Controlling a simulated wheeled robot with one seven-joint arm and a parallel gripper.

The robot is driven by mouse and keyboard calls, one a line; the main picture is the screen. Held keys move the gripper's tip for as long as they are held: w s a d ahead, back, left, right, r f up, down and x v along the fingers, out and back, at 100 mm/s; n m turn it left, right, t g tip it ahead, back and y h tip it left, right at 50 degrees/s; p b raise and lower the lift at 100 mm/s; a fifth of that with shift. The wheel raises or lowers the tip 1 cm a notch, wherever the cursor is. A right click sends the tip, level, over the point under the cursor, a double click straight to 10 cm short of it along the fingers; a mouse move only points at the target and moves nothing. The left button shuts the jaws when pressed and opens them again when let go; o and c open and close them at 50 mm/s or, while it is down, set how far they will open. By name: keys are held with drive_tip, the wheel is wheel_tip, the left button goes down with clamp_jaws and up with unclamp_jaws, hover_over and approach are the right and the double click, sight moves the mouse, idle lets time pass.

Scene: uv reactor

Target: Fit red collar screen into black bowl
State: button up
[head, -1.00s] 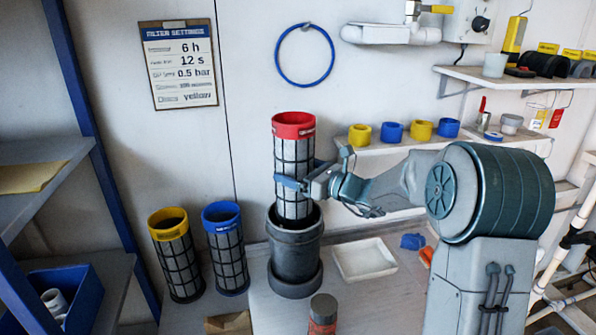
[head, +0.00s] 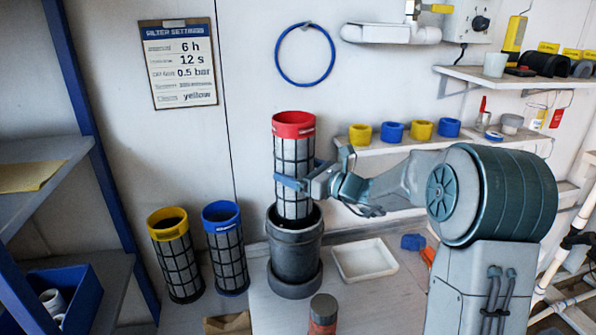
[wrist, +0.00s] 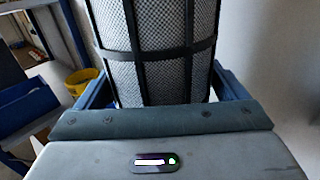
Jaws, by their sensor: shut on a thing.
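The red collar screen (head: 293,150) is a tall mesh cylinder with a black grid and a red top ring. It stands upright with its lower end inside the mouth of the black bowl (head: 295,262); how deep it reaches is hidden by the bowl's wall. My gripper (head: 292,184) is shut around the screen's middle, coming from the right. In the wrist view the screen's mesh (wrist: 155,60) fills the space between the blue fingers.
A yellow collar screen (head: 175,255) and a blue collar screen (head: 225,248) stand left of the bowl. A white tray (head: 365,262) lies to its right. A dark-capped jar (head: 323,312) stands in front. A shelf with yellow and blue rings (head: 392,132) is behind my arm.

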sight(299, 202)
drive_tip(key=shift+f, duration=0.1)
drive_tip(key=shift+f+b, duration=0.35)
drive_tip(key=shift+b, duration=0.05)
drive_tip(key=shift+f+b, duration=3.6)
drive_tip(key=shift+f, duration=0.65)
drive_tip(key=o, duration=0.9)
drive_tip(key=b+v, duration=0.1)
drive_tip(key=v, duration=1.3)
drive_tip(key=shift+r, duration=0.1)
drive_tip(key=shift+a, duration=0.1)
